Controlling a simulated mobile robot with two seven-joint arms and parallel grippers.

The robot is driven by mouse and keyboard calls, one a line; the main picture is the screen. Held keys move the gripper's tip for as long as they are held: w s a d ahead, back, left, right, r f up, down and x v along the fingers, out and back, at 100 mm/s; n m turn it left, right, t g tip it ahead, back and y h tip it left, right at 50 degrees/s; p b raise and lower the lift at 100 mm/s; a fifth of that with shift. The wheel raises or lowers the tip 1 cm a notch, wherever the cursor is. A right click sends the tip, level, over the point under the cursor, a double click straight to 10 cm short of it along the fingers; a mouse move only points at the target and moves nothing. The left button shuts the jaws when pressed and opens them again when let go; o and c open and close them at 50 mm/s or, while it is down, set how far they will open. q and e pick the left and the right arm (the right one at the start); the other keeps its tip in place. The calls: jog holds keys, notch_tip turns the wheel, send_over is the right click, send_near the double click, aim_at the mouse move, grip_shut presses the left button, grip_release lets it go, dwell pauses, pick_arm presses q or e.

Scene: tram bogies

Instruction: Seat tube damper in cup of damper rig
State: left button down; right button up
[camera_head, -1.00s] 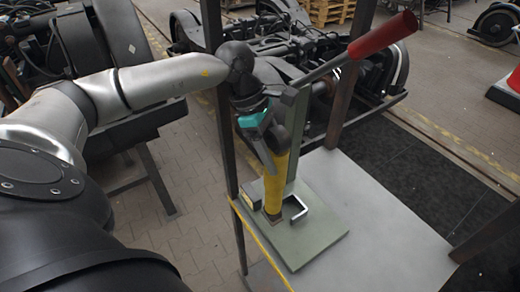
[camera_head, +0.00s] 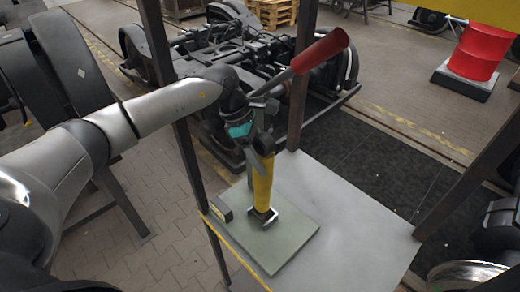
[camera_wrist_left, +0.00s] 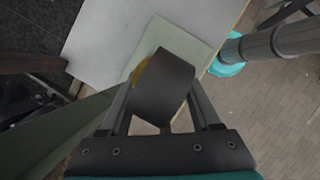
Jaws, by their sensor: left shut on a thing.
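The tube damper (camera_head: 263,186) has a yellow body and stands about upright over the damper rig. My left gripper (camera_head: 260,148) is shut on its dark upper part, which shows in the left wrist view (camera_wrist_left: 163,85) between the fingers. The rig has a green-grey base plate (camera_head: 285,242), a post behind the damper and a lever with a red handle (camera_head: 320,50). The damper's lower end is at the small light bracket (camera_head: 272,217) on the plate. The cup itself is hidden, so I cannot tell whether the end is seated. My right gripper is out of view.
The rig stands on a light grey tabletop (camera_head: 355,225) with dark uprights around it. The tabletop is clear to the right of the plate. A tram bogie (camera_head: 215,55) stands behind, and a red barrel (camera_head: 474,52) stands at the far right.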

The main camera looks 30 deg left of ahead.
pick_arm(q)
jog(key=shift+w+f, duration=0.1)
jog(key=shift+f, duration=0.5)
jog(key=shift+f, duration=0.15)
jog(key=shift+c, duration=0.5)
grip_release()
jog(key=shift+f, duration=0.1)
